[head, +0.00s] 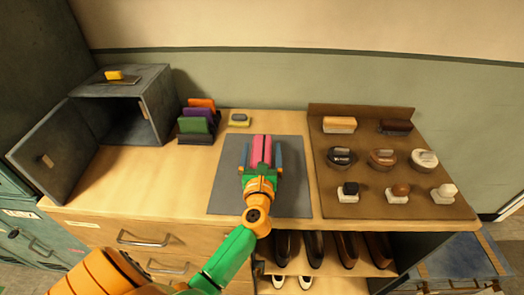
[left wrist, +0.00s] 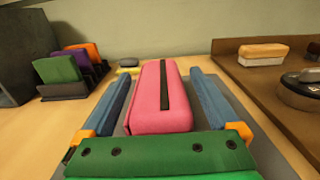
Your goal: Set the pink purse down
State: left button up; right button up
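The pink purse (head: 261,150) has a dark stripe along its top and appears to rest on the grey mat (head: 225,185) on the counter. It also shows in the left wrist view (left wrist: 147,110). My left gripper (head: 261,146) is over the mat, its blue fingers on either side of the purse. A gap shows between each finger and the purse, so the gripper is open around it and not clamped. My right gripper is not in view.
An open grey box (head: 155,95) stands at the left. A rack (head: 197,136) holds several coloured purses, and a small yellow-and-grey item (head: 239,120) lies behind the mat. A brown board (head: 330,190) with brushes and tins is at the right. Shoes (head: 314,248) sit on a shelf below.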

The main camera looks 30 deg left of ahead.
pick_arm(q)
jog(key=shift+r, duration=0.1)
jog(key=shift+s+d, duration=0.1)
jog(key=shift+s, duration=0.05)
jog(key=b+v, duration=0.2)
jog(key=v, duration=0.8)
jog(key=shift+s+d, duration=0.15)
jog(key=shift+s, duration=0.2)
jog(key=shift+s+d+r+b, duration=0.1)
jog(key=shift+s+d+b, duration=0.1)
jog(key=shift+s+b, duration=0.15)
